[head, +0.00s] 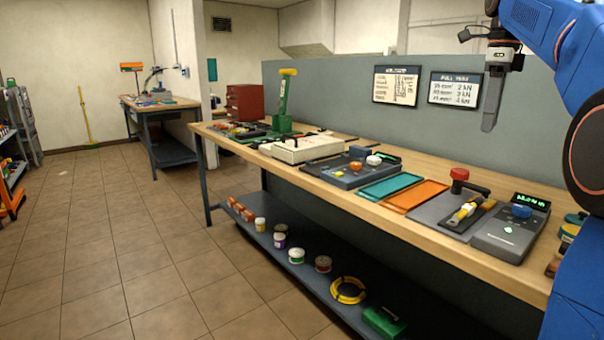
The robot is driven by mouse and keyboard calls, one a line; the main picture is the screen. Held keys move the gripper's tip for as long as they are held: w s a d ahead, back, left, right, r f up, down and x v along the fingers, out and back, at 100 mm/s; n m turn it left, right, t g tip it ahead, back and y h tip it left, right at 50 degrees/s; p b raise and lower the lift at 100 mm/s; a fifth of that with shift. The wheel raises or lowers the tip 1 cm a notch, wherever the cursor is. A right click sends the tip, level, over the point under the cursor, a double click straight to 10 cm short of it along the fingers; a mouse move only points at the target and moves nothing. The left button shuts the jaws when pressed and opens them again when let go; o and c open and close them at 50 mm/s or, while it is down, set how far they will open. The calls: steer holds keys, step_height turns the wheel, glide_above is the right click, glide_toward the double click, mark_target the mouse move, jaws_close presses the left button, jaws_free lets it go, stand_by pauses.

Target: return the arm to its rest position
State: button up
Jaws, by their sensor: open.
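My gripper (491,100) hangs from my blue arm at the upper right of the head view, pointing down. It is in the air above the workbench (340,200), in front of the grey back panel. Its dark fingers are seen edge-on and overlap, so the gap between them is hidden. Nothing shows held in it. It touches nothing that I can see, and the nearest bench items lie well below it.
Below the gripper, the bench holds a red-knobbed tool (459,175), a grey device (508,235) with a lit display, a teal tray (391,187) and an orange tray (414,196). A green press (283,105) stands farther back. The tiled floor (120,240) at left is clear.

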steer(key=s+a+f+n+t, duration=0.2)
steer(key=s+a+f+n, duration=0.8)
steer(key=s+f+n, duration=0.35)
steer(key=s+a+f+n+t, duration=0.1)
steer(key=s+f+n, duration=0.5)
steer(key=f, duration=0.6)
steer(key=s+a+f+n+t, duration=0.1)
steer(key=s+a+f+n, duration=0.3)
steer(key=s+f, duration=0.6)
steer(key=shift+f+n+t, duration=0.4)
steer(key=shift+f+n, duration=0.5)
steer(key=shift+n, duration=0.35)
steer(key=shift+d, duration=0.1)
steer(key=shift+c, duration=0.4)
